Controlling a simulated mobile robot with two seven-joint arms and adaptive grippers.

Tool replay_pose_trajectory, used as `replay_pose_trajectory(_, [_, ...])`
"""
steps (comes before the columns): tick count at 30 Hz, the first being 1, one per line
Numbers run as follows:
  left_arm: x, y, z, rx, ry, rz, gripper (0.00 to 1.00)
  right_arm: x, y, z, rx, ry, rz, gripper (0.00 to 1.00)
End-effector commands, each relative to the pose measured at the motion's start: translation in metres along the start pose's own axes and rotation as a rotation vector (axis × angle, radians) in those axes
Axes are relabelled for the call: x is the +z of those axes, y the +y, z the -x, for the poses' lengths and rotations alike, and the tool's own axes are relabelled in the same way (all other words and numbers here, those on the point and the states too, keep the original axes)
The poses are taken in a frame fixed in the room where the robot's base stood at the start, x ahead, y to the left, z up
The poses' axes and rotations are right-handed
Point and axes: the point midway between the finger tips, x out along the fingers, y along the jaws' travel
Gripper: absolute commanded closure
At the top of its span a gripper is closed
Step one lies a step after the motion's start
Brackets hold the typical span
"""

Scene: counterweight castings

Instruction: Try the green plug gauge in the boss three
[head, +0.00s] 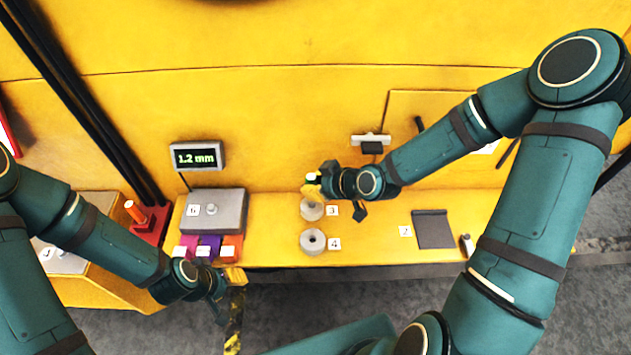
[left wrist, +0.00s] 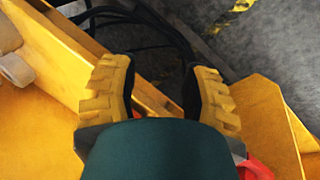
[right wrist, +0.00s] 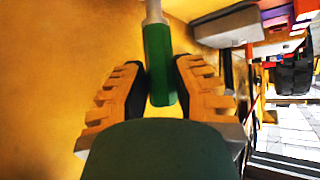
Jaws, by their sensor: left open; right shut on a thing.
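The green plug gauge (right wrist: 160,65) is between the fingers of my right gripper in the right wrist view, a green handle with a pale grey end pointing away. My right gripper (head: 313,185) is shut on it. In the head view the gripper is over the rear edge of boss three (head: 312,211), a round grey casting beside the "3" label, and partly covers it. The gauge is not clear in the head view, and I cannot tell whether it touches the boss. My left gripper (left wrist: 155,95) is open and empty, off the bench's front edge.
Boss four (head: 313,242), with a dark hole, stands in front of boss three. A grey block (head: 215,210), coloured blocks and a "1.2 mm" display (head: 196,156) are left. A red holder (head: 148,224) with an orange handle stands further left. A dark mat (head: 433,230) lies right.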

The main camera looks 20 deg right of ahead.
Motion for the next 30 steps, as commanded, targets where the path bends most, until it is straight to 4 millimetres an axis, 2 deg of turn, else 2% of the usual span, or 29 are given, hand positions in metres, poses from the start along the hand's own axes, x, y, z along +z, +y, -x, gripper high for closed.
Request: replay_pose_trajectory(30, [0.0013, -0.0026, -0.0087, -0.001, -0.001, -0.001, 0.53, 0.0057, 0.0000, -0.0048, 0.000, 0.001, -0.002, 1.00])
